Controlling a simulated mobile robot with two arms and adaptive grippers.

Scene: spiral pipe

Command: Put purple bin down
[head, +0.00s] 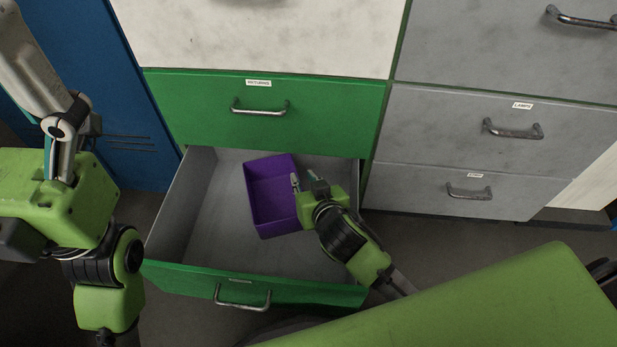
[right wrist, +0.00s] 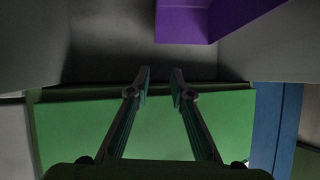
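The purple bin (head: 270,190) is inside the open lower green drawer (head: 180,215), slightly turned, with its open side up. It looks to be on the drawer floor, though its underside is hidden. Its right edge is partly covered by my right gripper (head: 307,182). In the right wrist view, the right gripper (right wrist: 161,74) has its fingers apart with nothing between them. The purple bin (right wrist: 187,22) shows beyond the fingertips, up and to the right, apart from them. My left arm is at the left of the head view, but its gripper does not show.
A closed green drawer (head: 300,125) is above the open one. Grey drawers (head: 440,125) stand to the right and a blue cabinet (head: 90,80) to the left. The drawer floor is clear left of the bin and in front of it.

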